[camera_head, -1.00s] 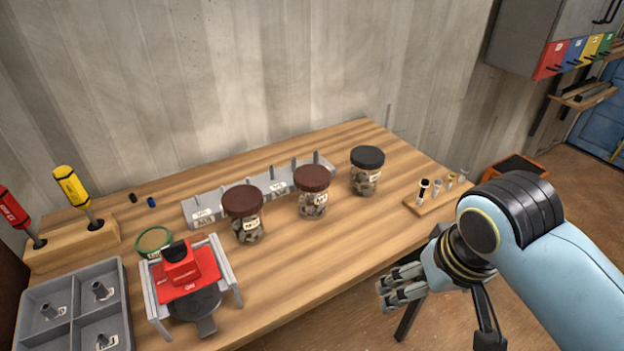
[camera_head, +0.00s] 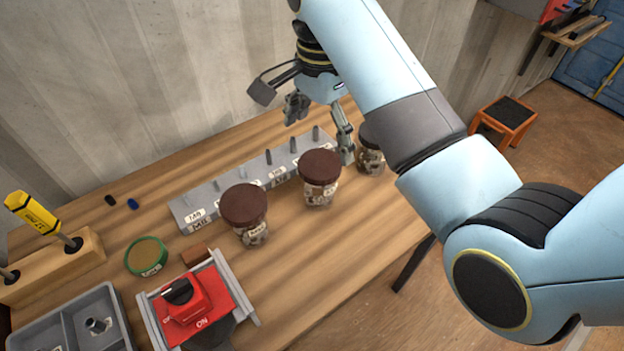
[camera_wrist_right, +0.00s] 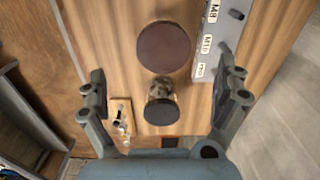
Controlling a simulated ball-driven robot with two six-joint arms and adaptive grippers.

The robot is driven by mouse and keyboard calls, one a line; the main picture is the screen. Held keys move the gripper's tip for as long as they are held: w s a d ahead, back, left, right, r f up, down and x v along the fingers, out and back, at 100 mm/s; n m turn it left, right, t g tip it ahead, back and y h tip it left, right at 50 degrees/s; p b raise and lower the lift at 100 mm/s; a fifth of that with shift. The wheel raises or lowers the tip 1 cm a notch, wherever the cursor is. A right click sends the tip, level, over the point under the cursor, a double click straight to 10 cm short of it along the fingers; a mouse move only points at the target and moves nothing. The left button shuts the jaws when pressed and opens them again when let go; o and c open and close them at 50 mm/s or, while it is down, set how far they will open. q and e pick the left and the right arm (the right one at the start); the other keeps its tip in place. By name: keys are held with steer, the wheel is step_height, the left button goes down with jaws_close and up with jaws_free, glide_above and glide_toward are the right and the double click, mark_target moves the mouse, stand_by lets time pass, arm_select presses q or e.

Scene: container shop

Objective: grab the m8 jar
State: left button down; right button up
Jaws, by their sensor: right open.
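Three glass jars stand on the wooden table: a left brown-lidded jar (camera_head: 243,207), a middle brown-lidded jar (camera_head: 320,170) and a black-lidded jar (camera_head: 370,158) partly hidden behind my right arm. Their labels are too small to read, so I cannot tell which is M8. My right gripper (camera_head: 318,117) is open and empty, near the middle and black-lidded jars on their wall side. In the right wrist view the open fingers (camera_wrist_right: 162,72) frame the black-lidded jar (camera_wrist_right: 160,107), with a brown lid (camera_wrist_right: 163,47) beyond. My left gripper is out of view.
A grey rail (camera_head: 232,185) with upright pegs runs behind the jars; its M8 label (camera_wrist_right: 213,12) shows in the wrist view. A small peg board (camera_wrist_right: 121,117) lies beside the black-lidded jar.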

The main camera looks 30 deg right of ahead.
mark_target(320, 163)
step_height(320, 163, down, 4)
steer(key=shift+s+r, duration=0.15)
steer(key=shift+f, duration=0.3)
steer(key=f, duration=0.1)
steer(key=f+p, duration=0.1)
steer(key=f, duration=0.1)
steer(key=w+f, duration=0.1)
steer(key=shift+d+f, duration=0.25)
steer(key=shift+f, duration=0.25)
steer(key=c, duration=1.7)
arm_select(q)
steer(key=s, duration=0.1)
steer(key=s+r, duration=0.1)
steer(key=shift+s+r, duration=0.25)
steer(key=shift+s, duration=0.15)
arm_select(e)
steer(key=shift+c, duration=0.2)
